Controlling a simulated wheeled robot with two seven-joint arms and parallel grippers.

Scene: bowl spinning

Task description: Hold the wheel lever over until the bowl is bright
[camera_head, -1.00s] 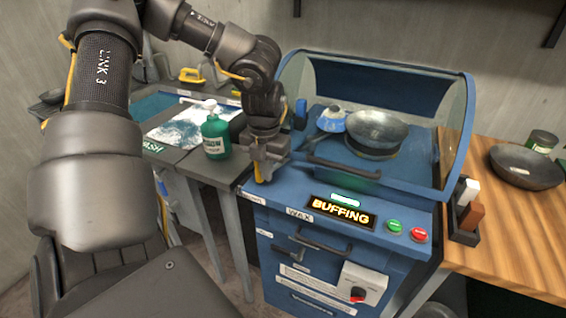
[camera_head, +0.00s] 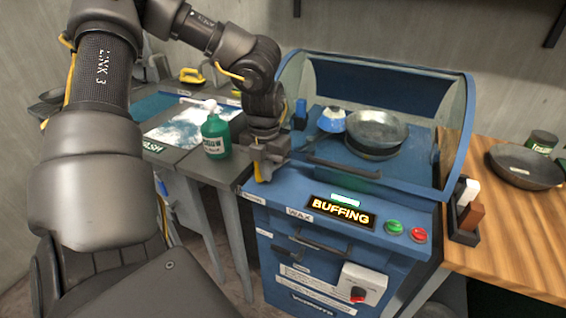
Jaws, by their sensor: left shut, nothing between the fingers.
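The bowl (camera_head: 377,128) is a dull grey metal pan shape inside the blue buffing machine (camera_head: 345,265), behind its clear curved hood (camera_head: 455,125). A blue wheel head with a pale tip (camera_head: 331,120) is close beside the bowl's left rim; I cannot tell whether they touch. A small blue lever (camera_head: 300,112) stands at the machine's left side. The display (camera_head: 340,212) reads "BUFFING". My left gripper (camera_head: 262,178) points down, shut, at the machine's front left corner near the blue lever, whose base my gripper may partly hide. My right gripper is out of view.
Green (camera_head: 394,227) and red (camera_head: 419,235) buttons sit right of the display. A green bottle (camera_head: 215,136) stands on the grey bench left of my gripper. A dark pan (camera_head: 525,166) and a rack with two bars (camera_head: 466,212) are on the wooden table at right.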

